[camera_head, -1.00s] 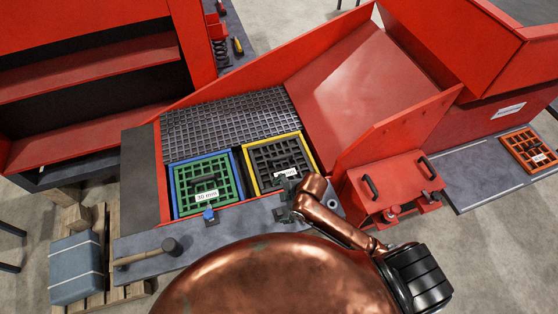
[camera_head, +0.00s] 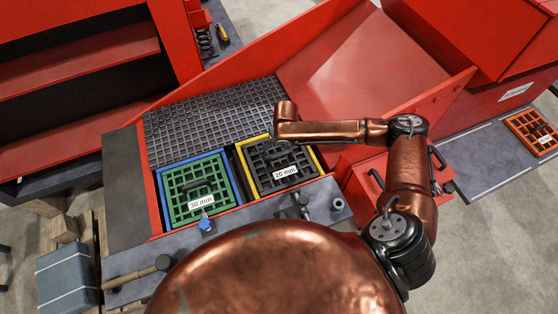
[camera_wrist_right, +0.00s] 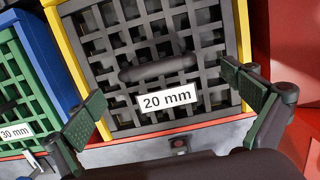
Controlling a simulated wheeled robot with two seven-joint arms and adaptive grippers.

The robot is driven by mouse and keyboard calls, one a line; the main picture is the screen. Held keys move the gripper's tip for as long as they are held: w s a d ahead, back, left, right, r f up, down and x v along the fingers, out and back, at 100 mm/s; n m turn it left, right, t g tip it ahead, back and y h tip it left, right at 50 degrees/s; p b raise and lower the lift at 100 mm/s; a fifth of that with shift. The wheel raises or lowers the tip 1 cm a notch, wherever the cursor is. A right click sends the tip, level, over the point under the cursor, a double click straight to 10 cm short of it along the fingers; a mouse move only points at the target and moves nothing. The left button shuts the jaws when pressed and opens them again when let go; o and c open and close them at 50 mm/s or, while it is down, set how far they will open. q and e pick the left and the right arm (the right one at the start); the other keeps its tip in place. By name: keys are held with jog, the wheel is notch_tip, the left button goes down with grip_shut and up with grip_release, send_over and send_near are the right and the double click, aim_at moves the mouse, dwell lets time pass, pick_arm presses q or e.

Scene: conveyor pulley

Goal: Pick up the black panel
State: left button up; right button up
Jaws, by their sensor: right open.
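The black panel (camera_head: 285,168) is a square grid with a yellow frame, a bar handle and a "20 mm" label. It lies in the machine's bed, right of the green panel. It fills the middle of the right wrist view (camera_wrist_right: 150,60), with its handle (camera_wrist_right: 158,68) across the grid. My right gripper (camera_wrist_right: 165,104) is open and empty, its green-padded fingers wide apart to the left and right of the label. In the head view my right forearm crosses over the panel's far edge; the fingers are hard to make out there. My left gripper is out of view.
The green "30 mm" panel (camera_head: 198,188) in a blue frame sits just left. A dark mesh (camera_head: 215,120) lies behind both. A red sloped chute (camera_head: 365,65) rises at the right. A hammer (camera_head: 140,272) lies on the front ledge.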

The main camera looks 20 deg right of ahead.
aim_at(280, 154)
jog(key=shift+w+a+f+p, duration=0.1)
jog(key=shift+w+f+p, duration=0.15)
jog(key=shift+f, duration=1.15)
jog(key=shift+w+a+f+p, duration=0.1)
jog(key=shift+w+f, duration=0.1)
jog(key=shift+f, duration=1.15)
jog(key=c, duration=1.9)
jog(key=shift+w+r, duration=0.1)
jog(key=shift+r, duration=0.05)
jog(key=shift+c, duration=0.3)
